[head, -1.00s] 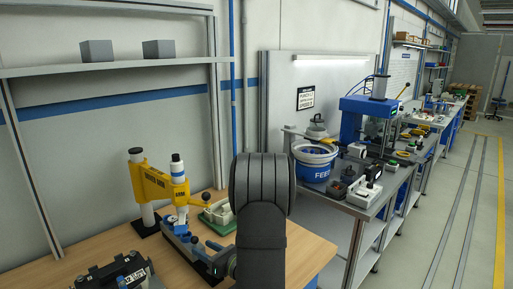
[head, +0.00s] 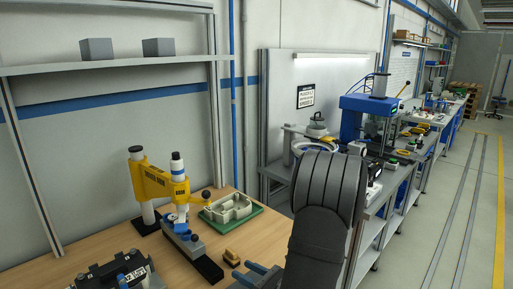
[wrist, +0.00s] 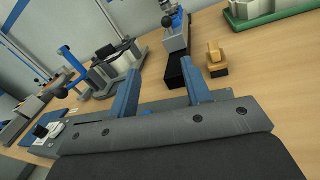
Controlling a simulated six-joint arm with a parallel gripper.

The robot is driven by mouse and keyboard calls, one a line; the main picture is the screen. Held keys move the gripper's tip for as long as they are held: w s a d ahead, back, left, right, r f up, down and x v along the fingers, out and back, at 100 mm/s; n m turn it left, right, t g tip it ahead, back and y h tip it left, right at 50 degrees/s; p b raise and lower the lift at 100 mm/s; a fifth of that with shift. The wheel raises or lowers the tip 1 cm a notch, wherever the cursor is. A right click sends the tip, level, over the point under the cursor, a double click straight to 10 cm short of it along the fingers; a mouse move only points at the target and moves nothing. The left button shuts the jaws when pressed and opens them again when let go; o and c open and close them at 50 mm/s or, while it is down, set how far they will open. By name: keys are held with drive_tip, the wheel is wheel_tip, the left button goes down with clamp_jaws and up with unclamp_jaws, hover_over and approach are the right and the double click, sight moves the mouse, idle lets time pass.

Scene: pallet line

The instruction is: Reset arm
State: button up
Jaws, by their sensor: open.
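My gripper (wrist: 159,84) shows in the wrist view with its two blue fingers apart and nothing between them. In the head view my gripper (head: 252,275) is partly visible at the bottom, low over the wooden workbench (head: 225,249), beside my dark arm links. A small tan block (head: 232,256) lies on the bench just beyond the fingers. It also shows in the wrist view (wrist: 216,59), to the right of the fingers and apart from them.
A yellow press (head: 151,180) with a long dark base stands on the bench. A pale housing on a green tray (head: 236,217) sits behind the tan block. A black fixture (head: 113,275) is at front left. A metal shelf (head: 110,66) hangs above. My arm partly hides the feeder bench.

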drive_tip(key=shift+v, duration=1.8)
